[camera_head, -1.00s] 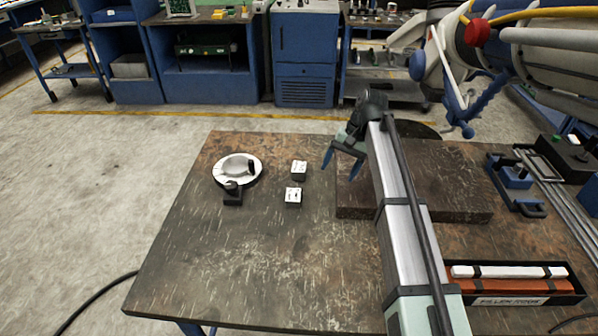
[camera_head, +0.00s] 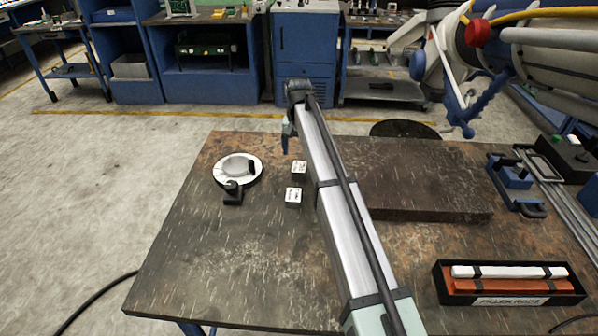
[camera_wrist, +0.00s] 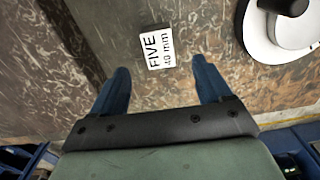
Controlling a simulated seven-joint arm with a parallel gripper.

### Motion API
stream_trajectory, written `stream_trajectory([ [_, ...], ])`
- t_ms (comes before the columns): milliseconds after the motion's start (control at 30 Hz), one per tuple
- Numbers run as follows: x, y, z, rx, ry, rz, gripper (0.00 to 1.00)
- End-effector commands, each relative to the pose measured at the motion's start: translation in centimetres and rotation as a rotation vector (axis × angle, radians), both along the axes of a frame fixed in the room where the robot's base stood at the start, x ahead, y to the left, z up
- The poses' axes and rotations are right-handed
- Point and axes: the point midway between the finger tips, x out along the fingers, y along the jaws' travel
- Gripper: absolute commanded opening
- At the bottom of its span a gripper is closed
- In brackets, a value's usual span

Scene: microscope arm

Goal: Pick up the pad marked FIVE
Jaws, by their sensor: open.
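The pad marked FIVE (camera_wrist: 157,47) is a small white-topped block in the wrist view, also reading "40 mm". It lies just beyond and between my fingertips. From its place beside the round fixture, it appears to be the farther of two pads (camera_head: 299,168) in the head view, where the print is too small to read. My gripper (camera_wrist: 160,66) is open and empty, with a blue finger on each side of the pad's line. In the head view my gripper (camera_head: 286,145) is above the table's far edge, just behind that pad; its fingers overlap there.
A second white pad (camera_head: 293,195) sits just nearer. A white round fixture (camera_head: 224,178) with a black knob stands to the left. A raised dark slab (camera_head: 420,190) lies right of the pads. A filler rods box (camera_head: 510,300) is at front right. The front left table is clear.

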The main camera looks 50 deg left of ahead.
Motion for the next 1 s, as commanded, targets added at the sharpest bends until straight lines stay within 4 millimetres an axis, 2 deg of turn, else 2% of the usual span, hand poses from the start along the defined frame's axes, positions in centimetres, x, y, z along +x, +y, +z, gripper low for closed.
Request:
stream_trajectory([
  [100, 0.0, 0.0, -2.0, -0.001, 0.001, 0.000, 0.78],
  [433, 0.1, 0.0, -4.0, 0.001, 0.001, 0.000, 0.78],
  [733, 0.2, -0.1, -7.7, 0.000, 0.001, 0.000, 0.78],
  [1000, 0.2, 0.0, -8.3, 0.001, 0.001, 0.000, 0.78],
])
